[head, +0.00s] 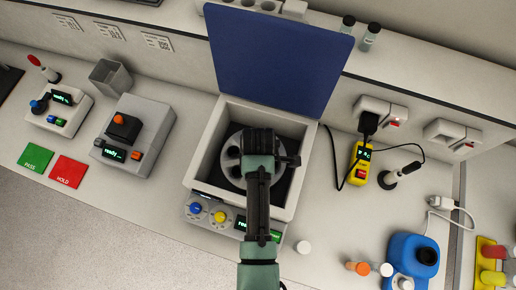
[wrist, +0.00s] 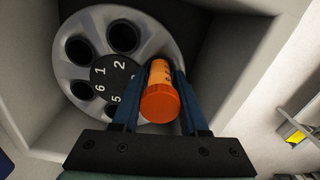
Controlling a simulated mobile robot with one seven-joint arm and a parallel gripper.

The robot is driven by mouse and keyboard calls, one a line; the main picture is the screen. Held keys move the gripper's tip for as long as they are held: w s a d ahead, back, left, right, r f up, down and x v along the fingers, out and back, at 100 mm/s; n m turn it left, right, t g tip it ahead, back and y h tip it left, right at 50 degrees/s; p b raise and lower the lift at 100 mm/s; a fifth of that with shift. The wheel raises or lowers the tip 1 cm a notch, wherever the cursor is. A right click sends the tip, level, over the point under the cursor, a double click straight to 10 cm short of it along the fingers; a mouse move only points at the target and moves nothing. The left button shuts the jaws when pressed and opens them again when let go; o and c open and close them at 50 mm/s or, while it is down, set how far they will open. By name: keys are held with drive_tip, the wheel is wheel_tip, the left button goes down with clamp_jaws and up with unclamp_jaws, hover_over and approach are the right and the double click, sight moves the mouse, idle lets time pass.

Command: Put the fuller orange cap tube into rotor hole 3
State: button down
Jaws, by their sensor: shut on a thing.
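My gripper (head: 262,150) is inside the open centrifuge (head: 205,165), above the rotor (head: 229,162). In the wrist view, my gripper (wrist: 160,98) is shut on an orange cap tube (wrist: 160,105), cap toward the camera. The tube covers the right side of the grey rotor (wrist: 75,75), where the hole after 2 lies. I cannot tell whether its lower end is in a hole. Numbers 1, 2, 5 and 6 are readable; 3 is mostly hidden. The visible holes on the left look empty. The tube's fill level cannot be seen.
The blue lid (head: 280,55) stands open behind. The chamber wall (wrist: 235,75) is close on the right. A grey device (head: 133,135) stands left, a yellow device (head: 360,162) right.

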drive_tip(key=shift+r+p, duration=0.5)
drive_tip(key=shift+r, duration=1.5)
drive_tip(key=shift+c, duration=1.8)
unclamp_jaws()
